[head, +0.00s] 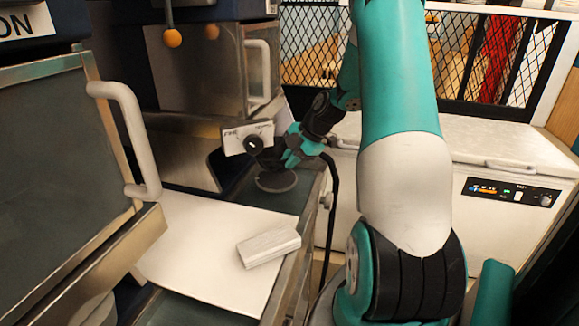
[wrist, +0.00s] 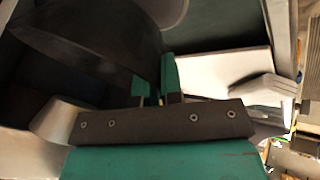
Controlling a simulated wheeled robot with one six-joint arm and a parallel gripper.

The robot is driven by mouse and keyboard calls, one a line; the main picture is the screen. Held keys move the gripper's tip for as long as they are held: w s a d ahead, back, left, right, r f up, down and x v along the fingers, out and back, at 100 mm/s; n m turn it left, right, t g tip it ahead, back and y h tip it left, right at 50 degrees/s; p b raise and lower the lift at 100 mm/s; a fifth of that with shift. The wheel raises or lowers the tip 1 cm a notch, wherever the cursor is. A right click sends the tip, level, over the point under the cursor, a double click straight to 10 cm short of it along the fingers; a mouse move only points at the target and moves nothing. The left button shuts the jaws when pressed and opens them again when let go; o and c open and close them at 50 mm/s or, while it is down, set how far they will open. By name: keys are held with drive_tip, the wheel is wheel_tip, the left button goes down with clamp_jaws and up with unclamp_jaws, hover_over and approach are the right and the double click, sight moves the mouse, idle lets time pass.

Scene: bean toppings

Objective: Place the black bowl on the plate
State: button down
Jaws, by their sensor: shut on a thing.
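The black bowl (wrist: 85,40) fills the upper left of the wrist view, close to the camera. My gripper (wrist: 158,78) is shut on its rim. In the head view my gripper (head: 290,153) is over the far part of the counter, and the dark bowl (head: 268,160) is partly hidden at its fingers. The plate (head: 276,182) is a dark grey disc on the counter, just below the bowl in the picture. A grey rounded edge at the top of the wrist view looks like the plate (wrist: 165,9). The bowl appears held above the plate; the exact gap cannot be told.
A white board (head: 205,245) lies on the counter nearer the head camera, with a small white block (head: 269,247) on it. Metal-fronted appliances with white handles (head: 128,135) line the left. A white chest (head: 500,150) stands at the right.

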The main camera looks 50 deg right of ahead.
drive_tip(key=f+p, duration=0.2)
drive_tip(key=f, duration=0.1)
drive_tip(key=shift+w+f, duration=0.2)
drive_tip(key=shift+f, duration=0.1)
drive_tip(key=shift+f+b, duration=0.2)
drive_tip(key=shift+b, duration=0.1)
drive_tip(key=c, duration=1.3)
unclamp_jaws()
drive_tip(key=shift+r, duration=0.1)
drive_tip(key=shift+o, duration=0.2)
drive_tip(key=shift+r, duration=0.1)
